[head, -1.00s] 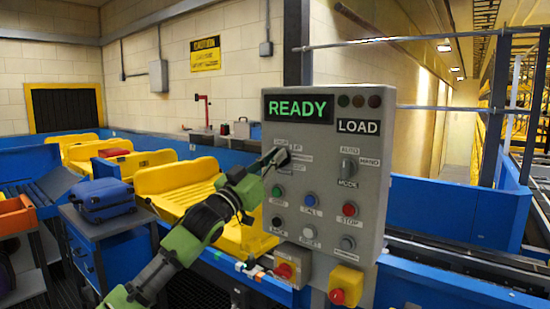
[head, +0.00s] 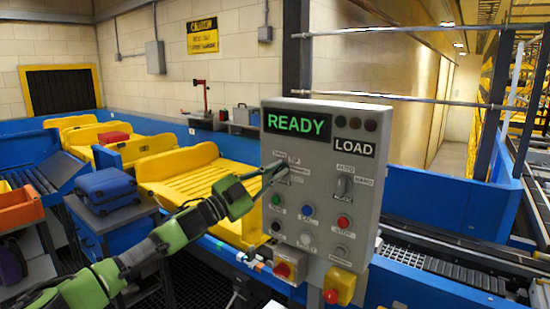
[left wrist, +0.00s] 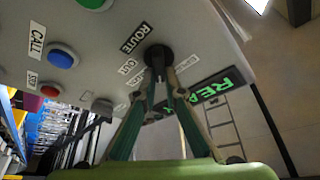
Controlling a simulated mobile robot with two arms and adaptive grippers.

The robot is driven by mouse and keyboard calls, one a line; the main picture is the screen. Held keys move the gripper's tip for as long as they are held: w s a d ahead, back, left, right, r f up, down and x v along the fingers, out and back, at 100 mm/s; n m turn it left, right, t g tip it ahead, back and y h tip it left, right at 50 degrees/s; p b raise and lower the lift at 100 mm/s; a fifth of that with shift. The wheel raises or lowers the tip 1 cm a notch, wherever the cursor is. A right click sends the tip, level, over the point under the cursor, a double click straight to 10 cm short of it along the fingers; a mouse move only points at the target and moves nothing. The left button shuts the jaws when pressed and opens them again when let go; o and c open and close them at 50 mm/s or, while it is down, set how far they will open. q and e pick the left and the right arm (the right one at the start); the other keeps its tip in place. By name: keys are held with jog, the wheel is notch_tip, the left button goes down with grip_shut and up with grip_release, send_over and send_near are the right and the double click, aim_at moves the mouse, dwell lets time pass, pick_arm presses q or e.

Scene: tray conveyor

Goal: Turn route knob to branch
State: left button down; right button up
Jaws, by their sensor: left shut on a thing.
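The grey control panel (head: 318,255) stands in front of me, with a lit READY sign (head: 297,123) and a LOAD label. The dark route knob (left wrist: 158,56) is on the panel's upper left, beside the ROUTE label (left wrist: 135,37) in the left wrist view. My left gripper (head: 268,172) reaches it from the left, and its two fingers (left wrist: 165,74) are shut on the knob. The fingers hide part of the knob, and its pointer direction cannot be told. My right gripper is not in view.
The mode knob (head: 344,186) and several push buttons sit close by on the panel. Yellow trays (head: 186,179) fill the conveyor behind. A blue suitcase (head: 105,190) rests on a cart at left. A yellow-boxed red button (head: 338,286) projects below.

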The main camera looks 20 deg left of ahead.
pick_arm(q)
jog(key=m+g+p, duration=0.1)
jog(key=m, duration=0.1)
jog(key=m+p, duration=0.2)
jog(key=shift+r+m+g+h, duration=0.15)
jog(key=shift+m+g+h, duration=0.15)
jog(key=shift+g, duration=0.1)
jog(key=shift+d+f+m+g+p, duration=0.1)
jog(key=shift+f+m+g+p, duration=0.2)
jog(key=shift+m+p, duration=0.5)
jog(key=shift+f+m+g+p, duration=0.1)
jog(key=shift+m+g+p, duration=0.35)
jog(key=shift+m, duration=0.65)
jog(key=c, duration=2.1)
grip_release()
jog(key=shift+c, duration=0.2)
jog(key=shift+s, duration=0.1)
jog(key=shift+s+a, duration=0.25)
jog(key=shift+a, duration=0.05)
jog(key=r+v, duration=0.1)
jog(key=v, duration=1)
jog(key=shift+f, duration=0.4)
jog(key=shift+s, duration=0.15)
